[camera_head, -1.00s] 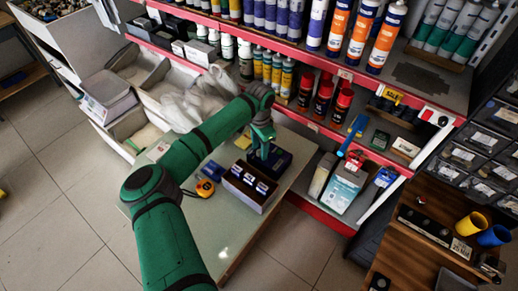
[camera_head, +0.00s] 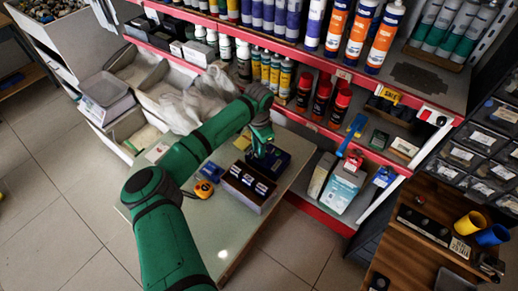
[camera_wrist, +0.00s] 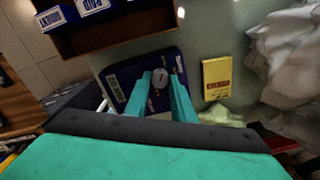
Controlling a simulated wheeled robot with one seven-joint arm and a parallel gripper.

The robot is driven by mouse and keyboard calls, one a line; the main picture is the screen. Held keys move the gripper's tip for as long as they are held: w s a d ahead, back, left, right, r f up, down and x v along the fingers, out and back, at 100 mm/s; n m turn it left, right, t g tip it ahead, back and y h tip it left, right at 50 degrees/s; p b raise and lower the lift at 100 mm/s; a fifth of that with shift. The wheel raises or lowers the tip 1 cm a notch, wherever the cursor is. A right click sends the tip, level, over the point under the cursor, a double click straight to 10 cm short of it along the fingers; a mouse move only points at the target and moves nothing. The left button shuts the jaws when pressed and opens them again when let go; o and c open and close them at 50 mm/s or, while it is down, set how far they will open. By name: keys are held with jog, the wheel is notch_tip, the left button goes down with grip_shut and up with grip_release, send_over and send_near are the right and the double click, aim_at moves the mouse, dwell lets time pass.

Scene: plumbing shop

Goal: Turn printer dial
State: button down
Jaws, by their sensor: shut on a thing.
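The printer is a small dark blue box (camera_head: 281,162) on the table, behind a dark box with white labels. In the wrist view the printer (camera_wrist: 118,92) lies under my fingers, with a white label on its left side. A round grey dial (camera_wrist: 160,78) sits on its top face. My gripper (camera_wrist: 161,77) is shut on the dial, with one teal finger on each side of it. In the head view my gripper (camera_head: 264,152) reaches down onto the printer from above, and the dial is hidden there.
The dark box with white-labelled packs (camera_head: 248,184) stands close in front of the printer. A yellow tape measure (camera_head: 204,189) and a yellow card (camera_wrist: 217,78) lie on the pale tabletop (camera_head: 222,228). Red-edged shelves with bottles and cans (camera_head: 322,97) rise behind.

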jog(key=shift+m, duration=0.4)
jog(key=m, duration=0.4)
jog(key=shift+m, duration=0.4)
jog(key=m, duration=0.5)
jog(key=shift+m, duration=0.3)
jog(key=c, duration=1.5)
grip_release()
notch_tip(320, 180, up, 11)
jog(key=shift+f, duration=0.1)
